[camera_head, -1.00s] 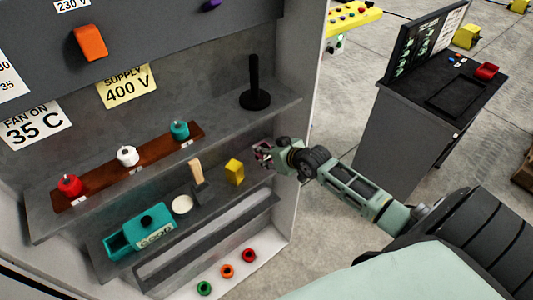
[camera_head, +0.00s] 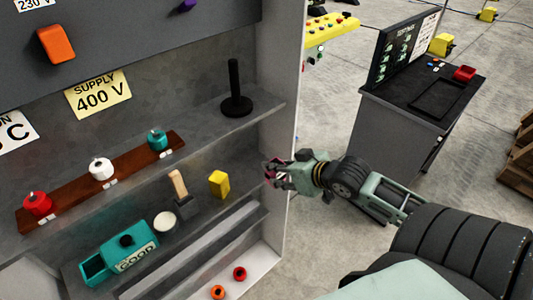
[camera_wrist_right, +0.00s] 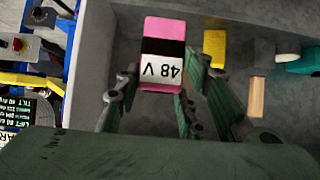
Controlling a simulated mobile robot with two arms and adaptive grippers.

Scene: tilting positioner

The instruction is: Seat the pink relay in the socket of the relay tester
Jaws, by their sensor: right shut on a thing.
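The pink relay (camera_wrist_right: 165,28) has a black band and a white label reading 48 V, upside down in the right wrist view. My right gripper (camera_wrist_right: 164,75) is shut on its sides and holds it in the air. In the head view my right gripper (camera_head: 275,172) is at the right end of the cabinet's shelves, right of the yellow block; only a little pink of the relay shows between the fingers. I cannot make out a relay tester or its socket for certain. My left gripper is not in view.
The cabinet shelf holds a yellow block (camera_head: 219,184), a brush-like tool (camera_head: 181,192), a white disc (camera_head: 165,221) and a teal box marked GOOD (camera_head: 127,246). A black post (camera_head: 235,95) stands above. A grey console (camera_head: 405,125) with a red tray stands right, across open floor.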

